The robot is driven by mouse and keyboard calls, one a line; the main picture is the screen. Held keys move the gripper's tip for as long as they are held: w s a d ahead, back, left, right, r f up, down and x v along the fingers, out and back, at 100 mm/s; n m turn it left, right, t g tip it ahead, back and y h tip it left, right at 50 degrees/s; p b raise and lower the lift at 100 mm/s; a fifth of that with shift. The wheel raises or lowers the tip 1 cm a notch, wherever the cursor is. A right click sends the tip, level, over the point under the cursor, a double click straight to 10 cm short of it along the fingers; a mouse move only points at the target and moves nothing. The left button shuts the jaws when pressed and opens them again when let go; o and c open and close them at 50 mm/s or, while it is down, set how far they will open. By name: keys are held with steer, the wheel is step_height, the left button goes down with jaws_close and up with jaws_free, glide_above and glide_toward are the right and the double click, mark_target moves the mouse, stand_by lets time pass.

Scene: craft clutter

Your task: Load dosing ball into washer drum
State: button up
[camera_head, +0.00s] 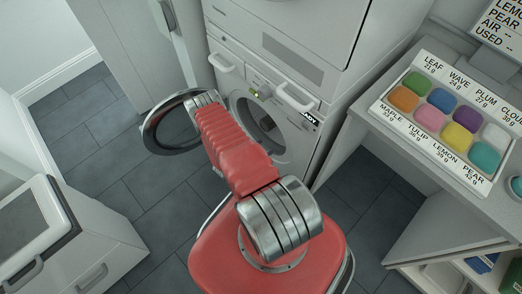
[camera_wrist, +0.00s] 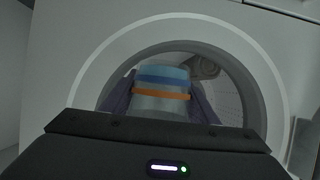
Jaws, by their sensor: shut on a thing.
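The dosing ball, a pale grey rounded piece with a blue and an orange band (camera_wrist: 160,103), fills the middle of the wrist view. My gripper (camera_wrist: 162,78) is shut on it, with a dark finger along each side. The ball appears in front of or in the mouth of the washer drum (camera_wrist: 228,92); how deep I cannot tell. The washer (camera_head: 288,150) stands at the back in the head view. Its round door (camera_head: 160,135) is swung open to the left. In the head view my arm hides the gripper and ball.
A grey-brown roundish thing (camera_wrist: 206,67) shows inside the drum. At right, a counter holds a tray of coloured blocks (camera_head: 448,116). A white cabinet with a framed top (camera_head: 38,225) stands at lower left. The tiled floor (camera_head: 110,130) left of the washer is clear.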

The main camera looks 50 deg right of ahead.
steer(key=shift+s+d+f, duration=0.1)
steer(key=shift+s+d, duration=0.1)
steer(key=shift+d, duration=0.8)
steer(key=shift+s+d+f, duration=0.1)
steer(key=shift+s+d, duration=0.05)
steer(key=shift+d, duration=0.9)
steer(key=shift+s+d, duration=0.2)
steer(key=shift+d, duration=0.8)
steer(key=shift+d+r+x, duration=0.25)
steer(key=shift+r+x, duration=0.2)
steer(key=shift+x, duration=1.7)
steer(key=shift+d+r+x, duration=0.2)
steer(key=shift+r+x, duration=0.3)
steer(key=shift+x, duration=1.65)
steer(key=shift+d+r+x, duration=0.25)
steer(key=shift+r+x, duration=0.2)
steer(key=shift+x, duration=1.7)
steer(key=shift+s+d+f, duration=0.25)
steer(key=shift+d+f, duration=0.75)
steer(key=o, duration=1.1)
steer(key=shift+o, duration=0.2)
steer(key=shift+w, duration=0.1)
